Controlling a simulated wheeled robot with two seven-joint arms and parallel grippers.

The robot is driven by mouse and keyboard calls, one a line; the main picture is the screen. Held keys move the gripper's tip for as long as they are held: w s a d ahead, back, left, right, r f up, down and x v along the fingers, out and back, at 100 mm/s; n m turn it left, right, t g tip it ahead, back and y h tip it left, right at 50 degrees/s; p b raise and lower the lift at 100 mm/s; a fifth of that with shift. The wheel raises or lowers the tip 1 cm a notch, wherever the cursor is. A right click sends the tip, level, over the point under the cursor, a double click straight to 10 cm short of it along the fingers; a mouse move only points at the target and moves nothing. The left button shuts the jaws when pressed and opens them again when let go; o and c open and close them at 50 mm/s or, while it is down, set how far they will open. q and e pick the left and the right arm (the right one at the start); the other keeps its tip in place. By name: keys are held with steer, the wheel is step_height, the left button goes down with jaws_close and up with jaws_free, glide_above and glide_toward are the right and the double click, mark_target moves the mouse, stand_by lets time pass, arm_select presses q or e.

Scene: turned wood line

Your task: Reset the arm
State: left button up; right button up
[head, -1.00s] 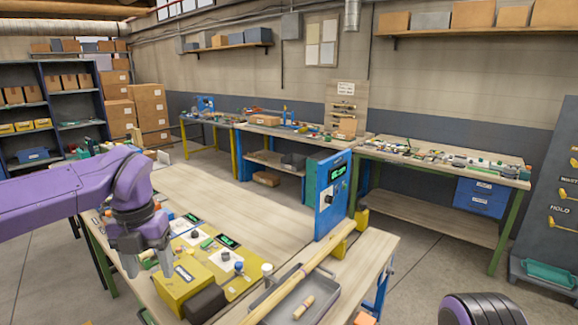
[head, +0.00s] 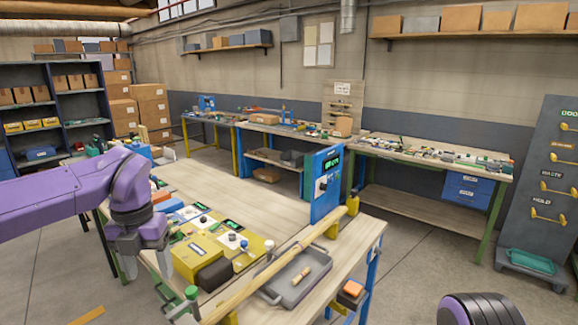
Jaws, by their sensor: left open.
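My left arm comes in from the left in the head view, purple with a grey gripper (head: 146,266) at its end. The gripper points down beside the left edge of the wooden table, to the left of a yellow box (head: 197,260). Its fingers are apart, and I see nothing between them. Of my right arm only a dark round part with purple shows at the bottom right; its gripper is out of view.
Other benches stand behind. Open floor lies to the right.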

arm_select(q)
steer(key=s+a+f+m+t+y, duration=0.1)
steer(key=s+a+f+m+y, duration=0.15)
steer(key=f+m, duration=0.45)
steer(key=s+a+f+m+t+y, duration=0.15)
steer(key=f+y, duration=0.25)
steer(key=f, duration=0.8)
steer(key=s+a+f+m+t+y, duration=0.1)
steer(key=s+a+f+m+y, duration=0.15)
steer(key=f+m, duration=0.45)
steer(key=s+d+f+m+h, duration=0.1)
steer(key=s+f+m+h, duration=0.1)
steer(key=s+f+m, duration=0.45)
steer(key=s+d+f+m+h, duration=0.15)
steer(key=s+f+m, duration=0.25)
steer(key=s, duration=0.6)
steer(key=s+d+f+m+h, duration=0.1)
steer(key=s+f+m+h, duration=0.1)
steer(key=s+f+m, duration=0.5)
step_height(320, 180, down, 12)
steer(key=n+b, duration=0.2)
steer(key=b, duration=1.1)
steer(key=shift+f+n+b, duration=0.25)
steer(key=shift+n+b, duration=0.15)
arm_select(e)
step_height(320, 180, down, 14)
steer(key=shift+s+r, duration=0.15)
